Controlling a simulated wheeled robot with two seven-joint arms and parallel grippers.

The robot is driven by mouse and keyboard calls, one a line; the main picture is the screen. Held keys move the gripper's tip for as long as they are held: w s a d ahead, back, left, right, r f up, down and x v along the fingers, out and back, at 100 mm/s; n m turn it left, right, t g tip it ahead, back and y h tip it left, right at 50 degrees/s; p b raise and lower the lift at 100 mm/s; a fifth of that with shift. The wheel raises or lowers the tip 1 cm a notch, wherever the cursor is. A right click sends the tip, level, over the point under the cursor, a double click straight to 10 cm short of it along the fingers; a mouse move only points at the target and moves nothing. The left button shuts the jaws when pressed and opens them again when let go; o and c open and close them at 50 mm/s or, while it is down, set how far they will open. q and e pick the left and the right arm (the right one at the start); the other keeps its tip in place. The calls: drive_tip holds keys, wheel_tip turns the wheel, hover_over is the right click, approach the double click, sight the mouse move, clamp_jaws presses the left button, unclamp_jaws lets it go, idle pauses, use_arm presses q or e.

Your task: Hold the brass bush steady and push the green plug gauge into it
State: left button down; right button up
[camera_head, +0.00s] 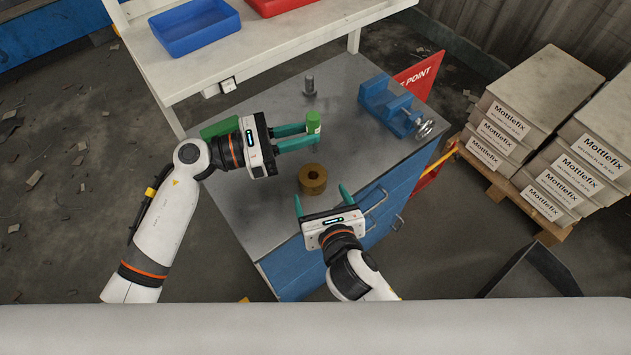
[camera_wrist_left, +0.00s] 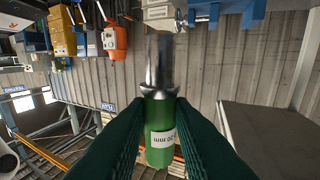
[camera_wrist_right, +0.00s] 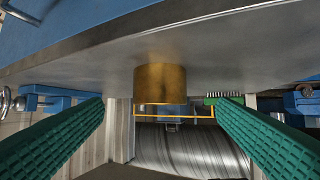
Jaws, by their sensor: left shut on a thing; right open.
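The brass bush (camera_head: 313,179) stands on the grey metal bench top with its hole facing up. It also shows between the fingers in the right wrist view (camera_wrist_right: 161,84). My left gripper (camera_head: 314,134) is shut on the green plug gauge (camera_head: 313,122), above the bench and beyond the bush. In the left wrist view the green handle (camera_wrist_left: 159,130) is between the fingertips, and its bare metal pin (camera_wrist_left: 159,62) points away from the handle. My right gripper (camera_head: 321,194) is open on the near side of the bush, its fingers apart and not touching it.
A blue vise (camera_head: 385,104) is at the bench's right rear. A grey metal post (camera_head: 310,86) stands at the back, and a green object (camera_head: 221,127) lies behind my left wrist. Blue bin (camera_head: 195,27) and red bin (camera_head: 276,4) sit on a white table. The bench's left front (camera_head: 245,215) is clear.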

sight(314, 182)
drive_tip(key=x, duration=0.8)
drive_tip(key=shift+f, duration=0.1)
drive_tip(key=c, duration=1.3)
